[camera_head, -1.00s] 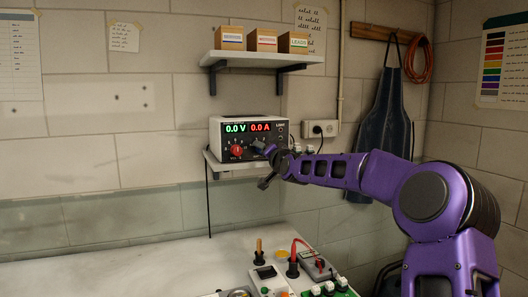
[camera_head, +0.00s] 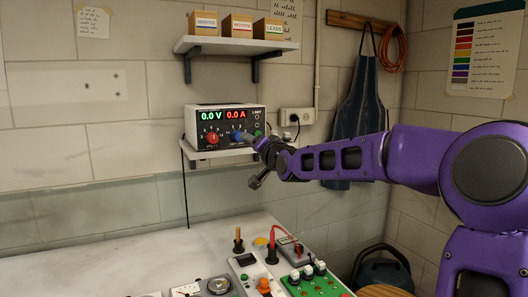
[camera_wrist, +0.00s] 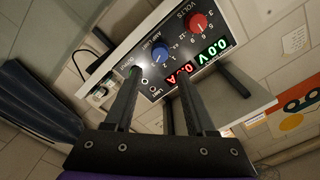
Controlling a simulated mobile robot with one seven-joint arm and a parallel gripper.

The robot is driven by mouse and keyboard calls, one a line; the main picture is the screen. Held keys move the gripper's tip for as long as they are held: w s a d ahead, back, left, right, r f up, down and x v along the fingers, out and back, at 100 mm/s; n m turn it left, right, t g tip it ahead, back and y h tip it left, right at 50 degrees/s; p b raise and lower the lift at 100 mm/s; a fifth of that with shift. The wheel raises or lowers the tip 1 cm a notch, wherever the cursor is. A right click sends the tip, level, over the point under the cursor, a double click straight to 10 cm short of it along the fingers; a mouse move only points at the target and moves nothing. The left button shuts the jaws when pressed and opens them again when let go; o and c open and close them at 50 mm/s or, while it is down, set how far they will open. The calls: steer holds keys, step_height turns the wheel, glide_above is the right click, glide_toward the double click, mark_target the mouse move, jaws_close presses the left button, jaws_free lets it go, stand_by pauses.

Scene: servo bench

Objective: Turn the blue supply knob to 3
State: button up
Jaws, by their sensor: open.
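The power supply (camera_head: 255,113) stands on a small wall shelf, its displays reading 0.0 V and 0.0 A. Its blue knob (camera_head: 237,136) is right of the red knob (camera_head: 212,138), partly beside my fingertip in the head view. In the wrist view the blue knob (camera_wrist: 160,51) shows beyond and between my fingertips, with the red knob (camera_wrist: 197,23) to its upper right. I cannot read the blue knob's pointer clearly. My gripper (camera_head: 252,161), also in the wrist view (camera_wrist: 159,72), is open and empty, in front of the panel and apart from the knob.
The shelf (camera_head: 218,154) edge lies under the supply, close to my lower finger. An outlet (camera_head: 297,116) with a plug is to the right. The bench (camera_head: 110,262) below holds a meter, probes and a green board. An upper shelf (camera_head: 222,45) carries small boxes.

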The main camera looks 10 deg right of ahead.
steer(key=s+d+p, duration=0.1)
steer(key=s, duration=0.6)
steer(key=shift+s+d, duration=0.2)
steer(key=shift+s, duration=0.05)
